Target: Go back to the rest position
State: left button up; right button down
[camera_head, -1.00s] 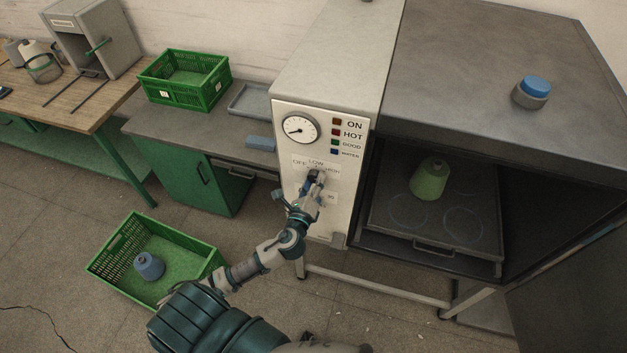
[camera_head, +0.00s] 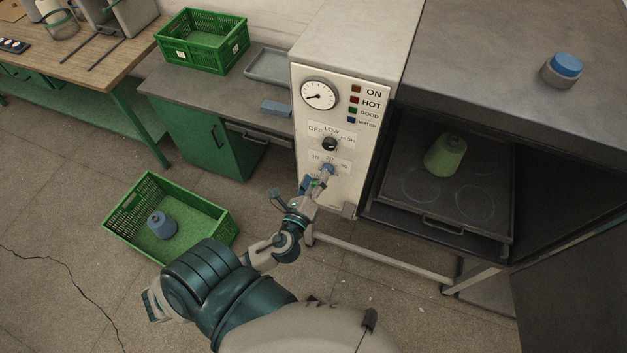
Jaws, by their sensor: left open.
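My left gripper (camera_head: 297,190) is open and empty. It stands in front of the lower part of the white control panel (camera_head: 352,103), below and left of its knobs. The black upper knob (camera_head: 330,144) sits under the words OFF, LOW and HIGH and is now uncovered. A blue lower knob (camera_head: 327,168) sits by a scale of numbers, just above and right of the gripper. Its lower surroundings are partly hidden by the fingers. My right gripper is out of view.
A blue button (camera_head: 566,66) is on top. A bench carries another green crate (camera_head: 203,62).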

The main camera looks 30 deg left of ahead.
pick_arm(q)
jog(key=shift+s+d, duration=0.1)
jog(key=shift+s, duration=0.4)
jog(key=s+a+f+n+g+h+b, duration=0.1)
jog(key=s+f+n+g+b, duration=0.15)
jog(key=f, duration=1.15)
jog(key=s+a+f+n+g+b, duration=0.1)
jog(key=f+n+g, duration=0.2)
jog(key=f, duration=1.2)
jog(key=s+a+f+n+g+h+b, duration=0.1)
jog(key=s+f+n+g+b, duration=0.15)
jog(key=f, duration=1.15)
jog(key=s+d+f+n+g+h+b, duration=0.1)
jog(key=s+d+f+n+g, duration=0.2)
jog(key=s+f, duration=1)
jog(key=s+d+f+n+g+h+b, duration=0.1)
jog(key=s+f+n+g, duration=0.4)
jog(key=s+f+n, duration=0.5)
jog(key=s+d+f+b, duration=0.1)
jog(key=s+d+f, duration=0.1)
jog(key=s, duration=0.3)
jog(key=shift+s+d+f, duration=0.15)
jog(key=shift+s+f, duration=0.1)
jog(key=shift+f, duration=0.5)
